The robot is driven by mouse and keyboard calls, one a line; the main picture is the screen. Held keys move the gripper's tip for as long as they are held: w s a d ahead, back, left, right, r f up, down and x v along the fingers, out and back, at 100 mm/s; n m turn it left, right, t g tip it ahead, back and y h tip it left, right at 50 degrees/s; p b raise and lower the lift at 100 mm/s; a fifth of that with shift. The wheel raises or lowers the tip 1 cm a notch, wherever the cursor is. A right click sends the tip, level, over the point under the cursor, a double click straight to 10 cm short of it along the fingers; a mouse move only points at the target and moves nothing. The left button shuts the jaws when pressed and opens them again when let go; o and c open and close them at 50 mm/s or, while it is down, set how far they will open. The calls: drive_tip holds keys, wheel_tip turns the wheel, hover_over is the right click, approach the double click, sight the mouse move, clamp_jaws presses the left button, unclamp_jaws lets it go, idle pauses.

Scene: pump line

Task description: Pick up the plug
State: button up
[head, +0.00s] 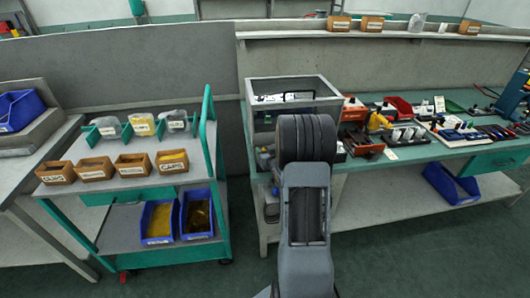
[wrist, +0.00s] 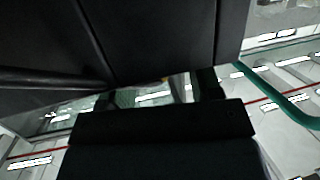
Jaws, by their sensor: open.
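I cannot make out the plug for certain in either view; the small parts on the workbench (head: 410,170) are too small to tell apart. My gripper (wrist: 166,88) shows in the wrist view as two dark fingers with a gap between them, above a black block. It is open, and I see nothing held between the fingers. In the head view my arm rises in front of the bench and its dark upper part hides my gripper and some of the bench's left end.
A green-framed trolley (head: 208,160) with several labelled bins stands left of my arm. A clear-sided box (head: 262,92) stands on the bench's left end. A blue bin (head: 452,184) sits on the lower shelf. The floor (head: 245,270) beside the trolley is clear.

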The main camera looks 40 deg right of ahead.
drive_tip(key=shift+x, duration=0.8)
drive_tip(key=c, duration=1)
drive_tip(key=shift+r, duration=0.15)
